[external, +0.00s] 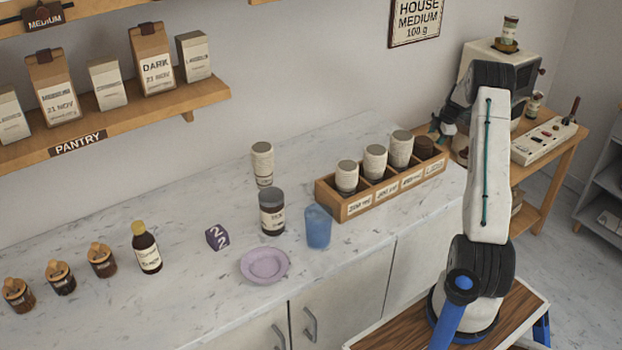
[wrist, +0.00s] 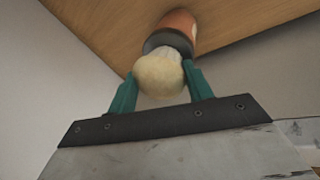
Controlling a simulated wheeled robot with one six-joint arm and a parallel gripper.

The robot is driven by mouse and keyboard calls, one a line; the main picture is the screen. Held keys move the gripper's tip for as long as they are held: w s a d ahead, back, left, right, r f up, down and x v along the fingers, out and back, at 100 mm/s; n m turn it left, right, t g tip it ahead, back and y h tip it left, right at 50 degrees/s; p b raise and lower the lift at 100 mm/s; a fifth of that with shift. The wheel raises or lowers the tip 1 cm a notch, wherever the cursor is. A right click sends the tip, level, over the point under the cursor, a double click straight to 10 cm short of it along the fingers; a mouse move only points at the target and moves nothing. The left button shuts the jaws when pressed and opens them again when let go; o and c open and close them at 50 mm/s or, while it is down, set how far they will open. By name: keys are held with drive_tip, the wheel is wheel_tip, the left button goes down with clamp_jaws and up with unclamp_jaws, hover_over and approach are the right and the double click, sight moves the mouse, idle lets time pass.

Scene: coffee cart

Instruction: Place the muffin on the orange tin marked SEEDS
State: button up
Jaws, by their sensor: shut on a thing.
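My gripper (wrist: 160,82) has its teal fingers on either side of the muffin (wrist: 158,70), a cream dome with a pale ribbed wrapper, and is shut on it. Just past the wrapper, in the wrist view, is an orange tin (wrist: 179,22) with a dark end facing the muffin. The wrapper meets or overlaps that dark end; I cannot tell whether they touch. No lettering can be read on the tin. In the external view my gripper (external: 438,125) is small, behind the crate's right end. I cannot make out the muffin or the tin there.
A wooden crate (external: 352,207) with several jars stands on the marble counter (external: 190,290), close to my gripper. A wooden side table (external: 560,150) holds a machine (external: 490,58) and a white switch box (external: 543,140). A blue cup (external: 318,227) and a lilac plate (external: 265,278) stand left.

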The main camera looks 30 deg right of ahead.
drive_tip(key=shift+f, duration=0.1)
drive_tip(key=o, duration=1.1)
drive_tip(key=v, duration=1.1)
drive_tip(key=s+a+r+m, duration=0.2)
drive_tip(key=a+r, duration=0.3)
drive_tip(key=a, duration=0.6)
drive_tip(key=s+a+r+m+g, duration=0.1)
drive_tip(key=a+r, duration=0.4)
drive_tip(key=a, duration=0.5)
drive_tip(key=s+a+r+m, duration=0.2)
drive_tip(key=s+a+r, duration=0.3)
drive_tip(key=a, duration=0.6)
drive_tip(key=shift+s+a+r+m+g+y, duration=0.1)
drive_tip(key=shift+a+r+m+g+y, duration=0.25)
drive_tip(key=shift+r, duration=0.3)
drive_tip(key=s+a+m, duration=0.4)
drive_tip(key=s+a, duration=0.7)
drive_tip(key=s, duration=0.1)
drive_tip(key=s+a+f+m, duration=0.1)
drive_tip(key=s+a, duration=0.1)
drive_tip(key=s, duration=0.2)
drive_tip(key=s+a+f+m, duration=0.1)
drive_tip(key=s+a, duration=0.1)
drive_tip(key=s, duration=0.3)
drive_tip(key=s+a+f+m+g+h, duration=0.1)
drive_tip(key=s+a+m, duration=0.1)
drive_tip(key=s, duration=0.2)
drive_tip(key=shift+s+f, duration=0.3)
drive_tip(key=shift+s, duration=0.05)
